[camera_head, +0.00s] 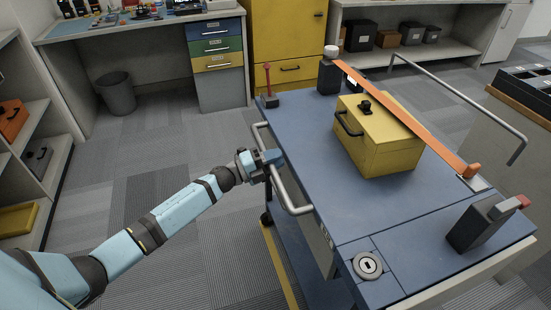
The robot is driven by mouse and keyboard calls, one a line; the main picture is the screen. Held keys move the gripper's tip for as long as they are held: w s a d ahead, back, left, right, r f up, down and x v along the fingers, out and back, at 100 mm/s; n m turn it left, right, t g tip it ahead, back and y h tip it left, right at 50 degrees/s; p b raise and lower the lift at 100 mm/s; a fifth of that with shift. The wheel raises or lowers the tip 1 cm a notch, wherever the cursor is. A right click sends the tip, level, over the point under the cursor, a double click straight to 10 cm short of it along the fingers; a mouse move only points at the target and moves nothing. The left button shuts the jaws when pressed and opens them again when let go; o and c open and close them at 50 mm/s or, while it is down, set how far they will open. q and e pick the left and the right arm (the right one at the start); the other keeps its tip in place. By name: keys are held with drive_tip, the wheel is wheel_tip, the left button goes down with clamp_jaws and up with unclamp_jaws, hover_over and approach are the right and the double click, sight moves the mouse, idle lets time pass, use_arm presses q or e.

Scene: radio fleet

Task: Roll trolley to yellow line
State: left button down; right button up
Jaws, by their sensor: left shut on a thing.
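The trolley (300,148) has a blue top and stands in front of me, filling the right half of the head view. A grey handle bar (284,190) runs along its left side. My left gripper (272,158) is shut on this handle bar. My right gripper is not in view.
A grey bin (116,93) and a workbench with coloured drawers (217,46) stand at the back left. Shelves (40,150) line the left edge. A yellow cabinet (288,30) stands behind the trolley, and a counter (500,125) is close on its right. Carpet left of the trolley is clear.

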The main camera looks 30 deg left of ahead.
use_arm(q)
drive_tip(key=c, duration=1)
unclamp_jaws()
drive_tip(key=v, duration=1.3)
drive_tip(key=shift+s+a+f+p, duration=0.2)
drive_tip(key=shift+s+a+p, duration=0.1)
